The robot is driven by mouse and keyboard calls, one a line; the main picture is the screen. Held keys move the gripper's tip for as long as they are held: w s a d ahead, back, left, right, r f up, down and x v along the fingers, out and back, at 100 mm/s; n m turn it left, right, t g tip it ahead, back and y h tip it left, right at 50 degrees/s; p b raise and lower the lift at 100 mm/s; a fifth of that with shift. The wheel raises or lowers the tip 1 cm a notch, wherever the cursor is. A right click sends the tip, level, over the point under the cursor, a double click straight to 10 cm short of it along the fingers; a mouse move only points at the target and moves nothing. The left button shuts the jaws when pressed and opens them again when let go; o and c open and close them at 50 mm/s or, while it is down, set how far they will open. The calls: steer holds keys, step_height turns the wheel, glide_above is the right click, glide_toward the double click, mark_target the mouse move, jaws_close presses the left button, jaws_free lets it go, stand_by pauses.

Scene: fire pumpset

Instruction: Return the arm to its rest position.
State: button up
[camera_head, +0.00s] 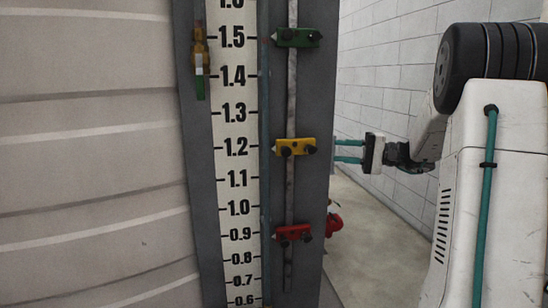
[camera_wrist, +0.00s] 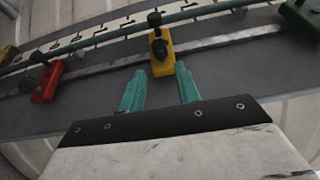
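My gripper (camera_head: 347,151) is at the right of the gauge panel in the head view, its two teal fingers pointing left at the height of the yellow slider (camera_head: 295,146). In the wrist view my gripper (camera_wrist: 160,84) is open, with a wide gap between the fingers and nothing held. The yellow slider (camera_wrist: 162,52) is straight ahead, its near end in line with the gap. I cannot tell whether the fingers touch it. My arm is stretched out toward the panel, not folded.
A green slider (camera_head: 297,37) is above the yellow one and a red slider (camera_head: 293,233) below, on a vertical rod beside the numbered scale (camera_head: 235,120). A ribbed tank wall (camera_head: 90,150) stands left. A pale brick wall (camera_head: 390,60) and open floor (camera_head: 375,240) are behind my arm.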

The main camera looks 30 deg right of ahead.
steer(key=s+a+f+g+h, duration=0.5)
steer(key=s+a+f+g, duration=0.45)
steer(key=s+a, duration=0.4)
steer(key=s+a+n+h, duration=0.7)
steer(key=s+a+h, duration=0.2)
steer(key=s+a, duration=0.4)
steer(key=s, duration=0.3)
steer(key=shift+s+f+n, duration=0.15)
steer(key=shift+s+n, duration=0.05)
steer(key=shift+n, duration=0.2)
steer(key=shift+a+g, duration=0.1)
steer(key=shift+g, duration=0.15)
